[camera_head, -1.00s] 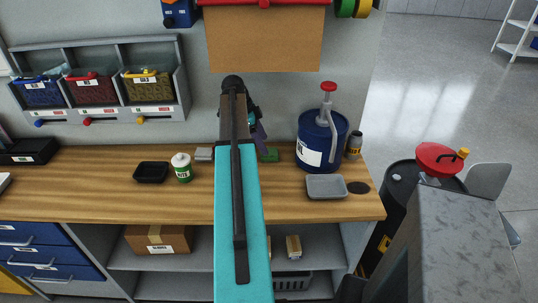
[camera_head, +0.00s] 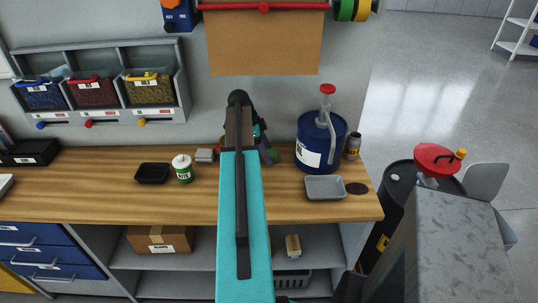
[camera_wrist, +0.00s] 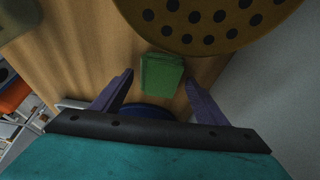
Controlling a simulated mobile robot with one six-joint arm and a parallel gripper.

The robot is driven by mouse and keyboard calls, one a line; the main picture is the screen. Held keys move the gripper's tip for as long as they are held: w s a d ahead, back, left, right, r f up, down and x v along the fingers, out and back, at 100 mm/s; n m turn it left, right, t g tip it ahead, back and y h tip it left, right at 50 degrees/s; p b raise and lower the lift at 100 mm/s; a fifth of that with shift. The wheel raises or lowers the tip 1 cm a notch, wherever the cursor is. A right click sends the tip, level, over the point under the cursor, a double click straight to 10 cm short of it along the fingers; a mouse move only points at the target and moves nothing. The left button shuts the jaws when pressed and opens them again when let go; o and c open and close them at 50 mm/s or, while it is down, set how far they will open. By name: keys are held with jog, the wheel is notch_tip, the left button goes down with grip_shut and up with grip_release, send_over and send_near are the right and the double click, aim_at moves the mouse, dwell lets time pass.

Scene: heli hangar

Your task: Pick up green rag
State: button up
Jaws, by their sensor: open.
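The green rag (camera_wrist: 161,74) is a small folded green block on the wooden workbench top in the wrist view. My gripper (camera_wrist: 159,80) is open, with its two purple fingers spread to the left and right of the rag. Nothing is held; a gap shows between the rag and each finger. In the head view, a bit of the green rag (camera_head: 272,156) shows just right of my arm's end, and the arm hides the rest.
A blue pump drum (camera_head: 309,144) stands right of the rag, with a grey tray (camera_head: 325,187) in front of it. A white-green can (camera_head: 182,168) and black tray (camera_head: 152,173) stand left. A perforated yellowish disc (camera_wrist: 205,42) is close to the rag in the wrist view.

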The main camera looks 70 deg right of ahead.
jog(key=shift+s+f, duration=0.15)
jog(key=shift+f, duration=0.15)
dwell(0.4)
jog(key=c, duration=1.1)
jog(key=shift+r, duration=0.15)
jog(key=shift+c, duration=0.2)
jog(key=shift+r+b, duration=0.85)
jog(key=shift+r, duration=0.7)
jog(key=s+a+b, duration=0.1)
jog(key=s+a, duration=0.2)
jog(key=s, duration=0.1)
jog(key=s+a+r+b, duration=0.1)
jog(key=s+a, duration=0.2)
jog(key=s, duration=0.1)
jog(key=s+a+b, duration=0.2)
jog(key=s+a, duration=0.1)
jog(key=s, duration=0.2)
jog(key=shift+s+r, duration=0.1)
jog(key=shift+r, duration=0.25)
jog(key=o, duration=0.5)
jog(key=shift+c, duration=0.2)
jog(key=c, duration=0.3)
